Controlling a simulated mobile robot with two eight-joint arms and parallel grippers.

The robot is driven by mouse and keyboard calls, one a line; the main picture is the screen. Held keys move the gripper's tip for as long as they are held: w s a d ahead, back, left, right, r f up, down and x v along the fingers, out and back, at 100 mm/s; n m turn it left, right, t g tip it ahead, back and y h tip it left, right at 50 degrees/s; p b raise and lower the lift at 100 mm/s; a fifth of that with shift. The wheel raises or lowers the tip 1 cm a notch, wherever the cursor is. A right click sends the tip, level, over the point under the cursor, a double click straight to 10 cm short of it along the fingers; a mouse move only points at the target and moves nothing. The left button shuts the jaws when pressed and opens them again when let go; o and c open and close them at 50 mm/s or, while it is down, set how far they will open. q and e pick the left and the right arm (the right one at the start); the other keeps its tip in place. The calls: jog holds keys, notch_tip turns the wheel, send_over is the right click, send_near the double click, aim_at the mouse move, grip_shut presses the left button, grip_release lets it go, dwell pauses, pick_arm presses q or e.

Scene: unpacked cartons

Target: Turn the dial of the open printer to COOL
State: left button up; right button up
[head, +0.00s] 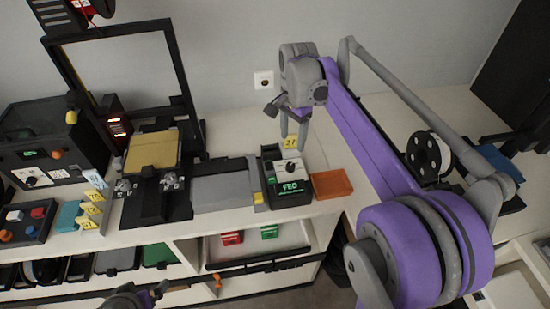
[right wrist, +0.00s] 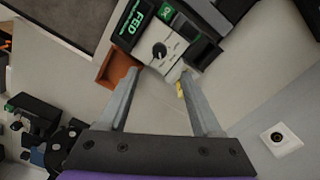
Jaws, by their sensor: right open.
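The open printer is a black upright frame (head: 177,62) with a yellow plate (head: 152,151) at the back left. To its right, a black control box (head: 288,197) reads FED in green. The box's white panel carries a dark dial (head: 289,169); in the right wrist view the dial (right wrist: 159,50) shows near the top, its setting too small to read. My right gripper (head: 293,142) is open and empty above the control box. In the right wrist view its fingertips (right wrist: 159,76) are apart, with the dial beyond them. My left gripper (head: 137,298) shows partly at the bottom edge, its jaws unclear.
An orange tray (head: 331,184) lies beside the control box; it also shows in the wrist view (right wrist: 118,66). A closed black printer (head: 45,150) with its own knob stands at the far left. A grey slab (head: 222,186) lies left of the control box. Shelves run below.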

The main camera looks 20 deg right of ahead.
aim_at(290, 165)
notch_tip(290, 165, down, 11)
jog(key=shift+a+r, duration=0.1)
jog(key=shift+r, duration=0.1)
